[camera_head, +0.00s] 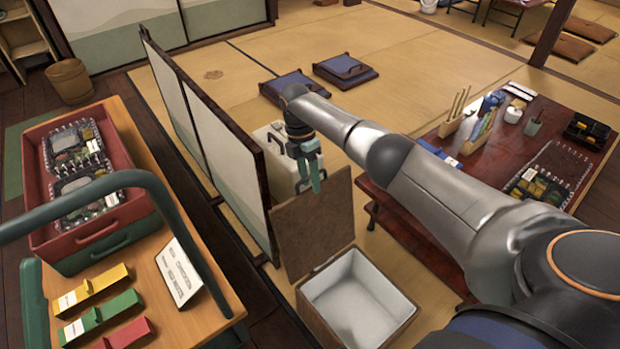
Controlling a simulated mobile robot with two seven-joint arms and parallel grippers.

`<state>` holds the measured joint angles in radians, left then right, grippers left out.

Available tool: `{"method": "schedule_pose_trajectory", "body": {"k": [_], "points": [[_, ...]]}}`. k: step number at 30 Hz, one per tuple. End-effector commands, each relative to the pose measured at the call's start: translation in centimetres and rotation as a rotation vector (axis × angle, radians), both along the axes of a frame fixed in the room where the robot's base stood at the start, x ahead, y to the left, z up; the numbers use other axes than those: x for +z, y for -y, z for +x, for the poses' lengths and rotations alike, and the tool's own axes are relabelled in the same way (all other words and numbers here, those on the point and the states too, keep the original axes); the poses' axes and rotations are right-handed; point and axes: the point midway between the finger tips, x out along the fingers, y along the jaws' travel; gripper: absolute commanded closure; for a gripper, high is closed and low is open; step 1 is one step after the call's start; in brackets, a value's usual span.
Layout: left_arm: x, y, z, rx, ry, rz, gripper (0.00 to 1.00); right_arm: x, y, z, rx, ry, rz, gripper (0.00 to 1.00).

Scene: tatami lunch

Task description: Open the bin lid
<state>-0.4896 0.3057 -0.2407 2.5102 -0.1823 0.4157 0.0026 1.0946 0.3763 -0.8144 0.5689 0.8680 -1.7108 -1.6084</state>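The bin (305,312) stands on the floor at the lower middle, a wooden box with a pale, empty-looking inside. Its wooden lid (322,232) stands raised, nearly upright, along the bin's far side. My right gripper (312,183) is at the lid's upper edge, fingers pointing down. Its teal fingers look close together and overlap the lid's top in the picture. I cannot tell whether they touch or grip the lid. My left gripper is not in view.
A folding screen (216,140) stands left of the bin. A cart (150,255) with a red tray (100,240) is at the left. A pale container (275,150) stands behind the gripper.

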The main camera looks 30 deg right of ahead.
Motion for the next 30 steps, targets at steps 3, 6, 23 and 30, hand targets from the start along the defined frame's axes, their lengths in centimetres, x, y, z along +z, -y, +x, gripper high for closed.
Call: {"method": "schedule_pose_trajectory", "body": {"k": [3,6,23,30], "points": [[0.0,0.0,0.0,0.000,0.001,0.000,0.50,0.0,-0.1,0.0,0.001,-0.001,0.001,0.55],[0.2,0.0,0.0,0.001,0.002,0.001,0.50,0.4,-0.1,0.1,0.001,0.001,0.001,0.55],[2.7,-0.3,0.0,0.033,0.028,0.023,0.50,10.5,-0.2,2.5,0.000,0.001,0.001,0.55],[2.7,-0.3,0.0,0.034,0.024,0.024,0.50,12.1,-0.2,2.9,0.000,0.000,0.000,0.55]]}}
